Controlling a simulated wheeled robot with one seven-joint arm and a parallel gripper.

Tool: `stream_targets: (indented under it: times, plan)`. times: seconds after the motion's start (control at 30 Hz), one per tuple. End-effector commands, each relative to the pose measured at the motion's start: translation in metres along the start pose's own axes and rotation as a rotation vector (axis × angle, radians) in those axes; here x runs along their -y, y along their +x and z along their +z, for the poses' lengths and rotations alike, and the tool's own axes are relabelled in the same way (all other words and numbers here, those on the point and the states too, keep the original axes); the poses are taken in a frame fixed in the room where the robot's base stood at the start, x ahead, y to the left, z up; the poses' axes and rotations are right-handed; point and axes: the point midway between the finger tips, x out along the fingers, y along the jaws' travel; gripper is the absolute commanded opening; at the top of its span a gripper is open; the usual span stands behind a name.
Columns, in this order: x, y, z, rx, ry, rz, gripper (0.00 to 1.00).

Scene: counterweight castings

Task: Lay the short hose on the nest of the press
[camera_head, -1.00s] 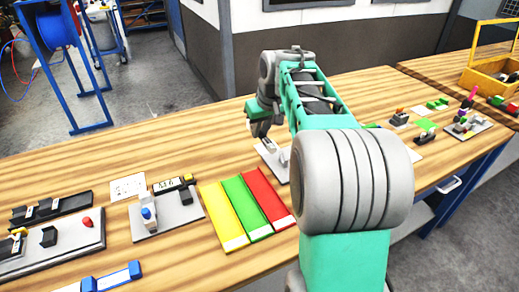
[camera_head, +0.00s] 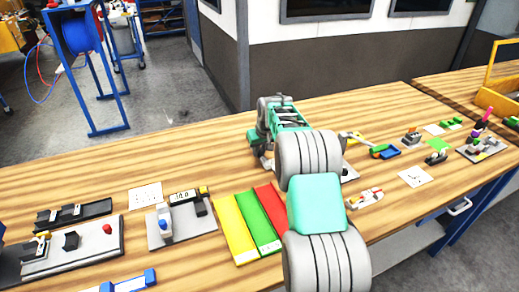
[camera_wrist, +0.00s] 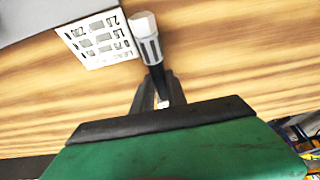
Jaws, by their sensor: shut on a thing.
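My gripper (camera_wrist: 162,100) is shut on a piece with a white end and a grey ribbed band (camera_wrist: 148,38), probably the short hose. The piece points away from the wrist camera, above the wood, with its far end beside a printed card in the picture. In the head view my arm hides the jaws and the piece. A grey plate (camera_head: 188,237) at the left bears a white and blue unit (camera_head: 164,222) and a small display (camera_head: 182,196); this may be the press. I cannot make out its nest for certain.
The printed card (camera_wrist: 100,40) lies by a grey surface (camera_wrist: 30,18) in the wrist view. Yellow (camera_head: 233,228), green (camera_head: 250,222) and red (camera_head: 271,211) lanes lie left of my arm. Small fixtures and a blue and green tray (camera_head: 385,152) stand to its right.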

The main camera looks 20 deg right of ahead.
Motion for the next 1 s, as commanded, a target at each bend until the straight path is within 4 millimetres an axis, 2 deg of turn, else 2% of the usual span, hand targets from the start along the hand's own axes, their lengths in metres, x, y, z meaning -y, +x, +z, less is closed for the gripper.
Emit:
stream_targets:
  times: [0.37,0.4,0.63,0.87,1.0]
  plan:
    - [0.0,0.006,0.002,-0.004,0.0,0.001,0.0]
    - [0.0,0.004,0.001,-0.004,0.0,0.001,0.21]
    - [0.0,0.004,0.001,-0.003,0.0,0.001,0.4]
    - [0.0,0.003,0.001,-0.003,0.0,0.001,0.4]
    - [-0.001,-0.008,-0.001,-0.007,0.0,0.002,0.4]
